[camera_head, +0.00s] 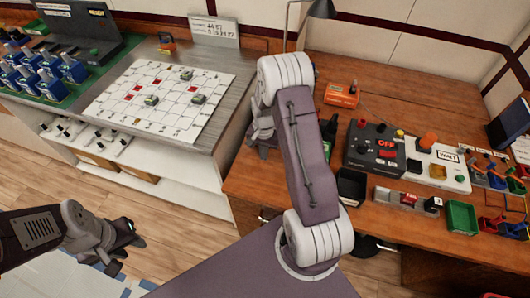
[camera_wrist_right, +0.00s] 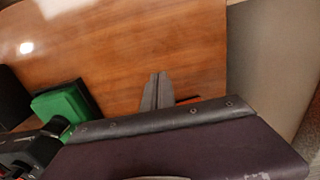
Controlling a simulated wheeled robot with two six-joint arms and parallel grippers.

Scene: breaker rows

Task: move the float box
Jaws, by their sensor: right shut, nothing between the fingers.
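I cannot tell for sure which thing is the float box. A small orange box (camera_head: 341,95) with a pale label stands at the back of the wooden bench, to the right of my right arm, in the head view. No gripper touches it. My right gripper (camera_wrist_right: 158,90) is shut and empty over brown wood in the right wrist view; in the head view my own arm largely hides it. My left gripper (camera_head: 125,232) is at the lower left of the head view, above the floor and away from the benches; its finger opening is unclear.
On the wooden bench (camera_head: 300,190) stand a dark box with an OFF label (camera_head: 374,146), a white panel (camera_head: 436,166), a green bin (camera_head: 462,217) and a black bin (camera_head: 351,186). A gridded white board (camera_head: 160,98) lies on the left bench, beside several blue devices (camera_head: 45,75).

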